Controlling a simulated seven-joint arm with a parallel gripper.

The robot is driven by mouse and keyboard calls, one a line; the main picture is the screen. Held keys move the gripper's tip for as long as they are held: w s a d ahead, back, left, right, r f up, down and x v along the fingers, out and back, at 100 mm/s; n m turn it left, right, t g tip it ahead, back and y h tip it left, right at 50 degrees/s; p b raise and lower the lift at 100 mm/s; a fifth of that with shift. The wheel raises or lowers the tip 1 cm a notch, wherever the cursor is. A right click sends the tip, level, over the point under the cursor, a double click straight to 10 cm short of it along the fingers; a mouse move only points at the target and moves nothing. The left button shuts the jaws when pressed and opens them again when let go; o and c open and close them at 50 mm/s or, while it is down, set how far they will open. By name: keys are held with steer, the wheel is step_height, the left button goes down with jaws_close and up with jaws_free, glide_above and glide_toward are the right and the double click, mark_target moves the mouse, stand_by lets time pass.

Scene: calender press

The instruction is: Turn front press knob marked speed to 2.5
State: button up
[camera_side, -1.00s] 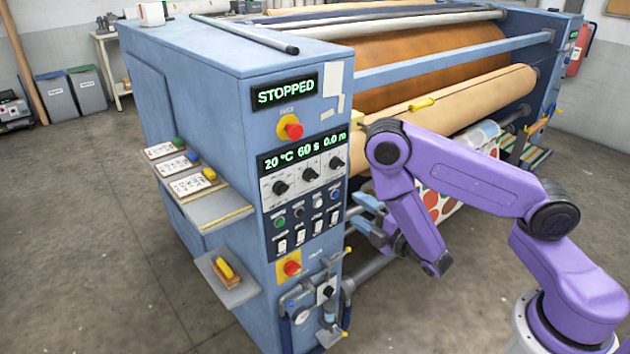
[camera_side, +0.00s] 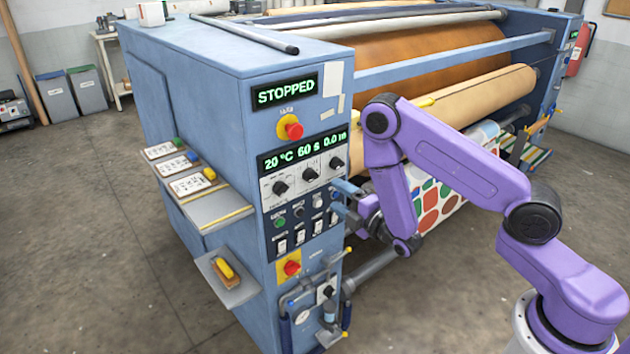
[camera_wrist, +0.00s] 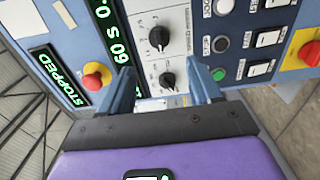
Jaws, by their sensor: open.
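The press panel has a row of three black knobs: left (camera_side: 280,187), middle (camera_side: 309,174) and right (camera_side: 337,163). My gripper (camera_side: 343,199) is open and empty, at the panel's right edge and below the right knob in the side view. In the wrist view, the left knob (camera_wrist: 167,79) shows between the spread blue fingers (camera_wrist: 165,88), and the middle knob (camera_wrist: 158,37) lies beyond them. Contact is not visible. The green display (camera_side: 303,150) reads 20 °C, 60 s, 0.0 m.
A STOPPED display (camera_side: 285,91) and a red button (camera_side: 294,131) sit above the knobs. Rollers (camera_side: 470,105) lie behind my arm. Shelves (camera_side: 222,210) project at left.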

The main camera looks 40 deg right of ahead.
mark_target(313, 179)
steer(key=w, duration=1)
steer(key=shift+s, duration=0.1)
steer(key=c, duration=1)
